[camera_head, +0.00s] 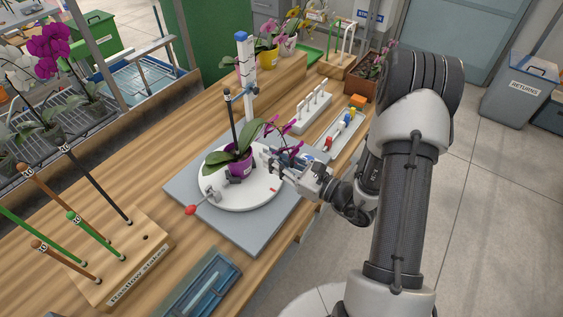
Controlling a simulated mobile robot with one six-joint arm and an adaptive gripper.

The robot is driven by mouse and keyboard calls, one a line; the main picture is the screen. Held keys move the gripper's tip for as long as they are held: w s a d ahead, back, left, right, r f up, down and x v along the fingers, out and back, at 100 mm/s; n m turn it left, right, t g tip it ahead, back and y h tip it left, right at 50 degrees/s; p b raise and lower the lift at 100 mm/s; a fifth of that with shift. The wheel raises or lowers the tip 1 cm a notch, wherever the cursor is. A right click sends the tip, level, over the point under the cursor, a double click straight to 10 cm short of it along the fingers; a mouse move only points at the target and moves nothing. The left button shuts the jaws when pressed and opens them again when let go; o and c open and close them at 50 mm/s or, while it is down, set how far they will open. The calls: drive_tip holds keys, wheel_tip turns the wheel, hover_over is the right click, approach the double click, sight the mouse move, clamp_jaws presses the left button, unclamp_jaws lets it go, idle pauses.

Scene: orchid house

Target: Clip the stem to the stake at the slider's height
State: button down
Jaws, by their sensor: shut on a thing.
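A potted orchid in a purple pot (240,167) stands on a round white turntable (212,189). It has broad green leaves (228,157) and magenta flowers (285,133) that lean right. A dark stake (232,120) rises from the pot, close to upright. Behind it stands a white post (247,75) with blue marks; a small dark slider (239,94) on it reaches towards the stake's upper end. My gripper (274,165) is right of the pot, below the flowers. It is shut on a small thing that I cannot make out. The stem is partly hidden among the leaves and flowers.
A grey clamp with a red knob (191,210) is at the turntable's front left. A rack of small white pegs (314,103) and a tray of coloured pieces (345,131) lie at right. A wooden stake holder (126,262) and a blue tray (203,285) are in front.

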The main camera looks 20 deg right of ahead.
drive_tip(key=x, duration=0.7)
drive_tip(key=shift+w+a, duration=0.25)
idle(0.3)
drive_tip(key=shift+w+a, duration=0.15)
drive_tip(key=shift+w, duration=0.1)
idle(0.4)
drive_tip(key=shift+x, duration=1.15)
drive_tip(key=c, duration=1.4)
unclamp_jaws()
drive_tip(key=shift+c, duration=0.2)
